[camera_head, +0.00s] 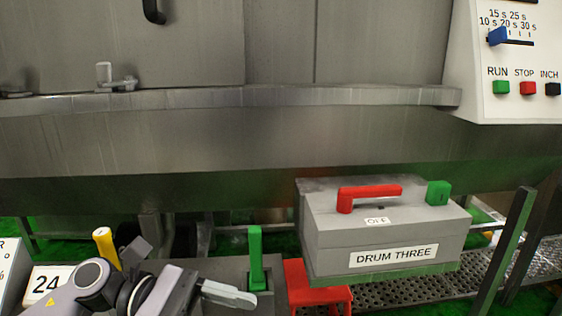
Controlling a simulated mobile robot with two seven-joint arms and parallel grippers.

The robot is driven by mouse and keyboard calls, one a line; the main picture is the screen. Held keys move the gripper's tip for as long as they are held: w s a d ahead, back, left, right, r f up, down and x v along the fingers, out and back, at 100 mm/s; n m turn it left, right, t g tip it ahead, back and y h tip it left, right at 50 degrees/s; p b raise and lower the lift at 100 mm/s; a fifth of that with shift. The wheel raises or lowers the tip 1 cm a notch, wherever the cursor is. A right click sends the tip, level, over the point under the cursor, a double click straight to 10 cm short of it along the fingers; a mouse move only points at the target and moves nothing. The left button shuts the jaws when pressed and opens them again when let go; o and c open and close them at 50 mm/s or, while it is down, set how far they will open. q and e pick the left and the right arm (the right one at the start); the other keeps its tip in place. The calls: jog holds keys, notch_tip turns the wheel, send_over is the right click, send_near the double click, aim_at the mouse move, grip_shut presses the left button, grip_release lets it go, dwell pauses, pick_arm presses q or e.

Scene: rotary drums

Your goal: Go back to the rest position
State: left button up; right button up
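My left arm comes in along the bottom left edge. Its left gripper (228,295) is low in the picture, with one pale grey finger pointing right, just below the upright green lever (256,258). The finger looks apart from the lever, though I cannot be sure of the depth. The rest of the gripper is cut off or covered, so its opening cannot be told. Nothing is visibly held. My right gripper is out of view.
A grey box labelled DRUM THREE (392,256) has a red handle (370,192) and stands right of a red stand (318,290). A yellow handle (106,246) is beside my arm. A white control panel (515,60) is upper right. The steel drum housing (200,140) spans behind.

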pick_arm(q)
jog(key=w+a+f+m+t+y, duration=0.25)
jog(key=f+m+t, duration=0.25)
jog(key=m+t, duration=0.9)
jog(key=w+a+f+m+t+y, duration=0.25)
jog(key=f+m+t, duration=0.3)
jog(key=m, duration=1.55)
jog(key=s+a+f+n+g+y, duration=0.3)
jog(key=s+f+n, duration=0.3)
jog(key=f+n, duration=0.3)
jog(key=s+a+f+n+g+y, duration=0.3)
jog(key=s+a+f+n+y, duration=0.2)
jog(key=f+n, duration=0.5)
notch_tip(320, 180, down, 3)
jog(key=shift+s+f+y, duration=0.1)
jog(key=shift+s+y, duration=0.6)
jog(key=shift+s, duration=0.55)
jog(key=c, duration=0.3)
jog(key=shift+a, duration=0.15)
jog(key=shift+c, duration=0.2)
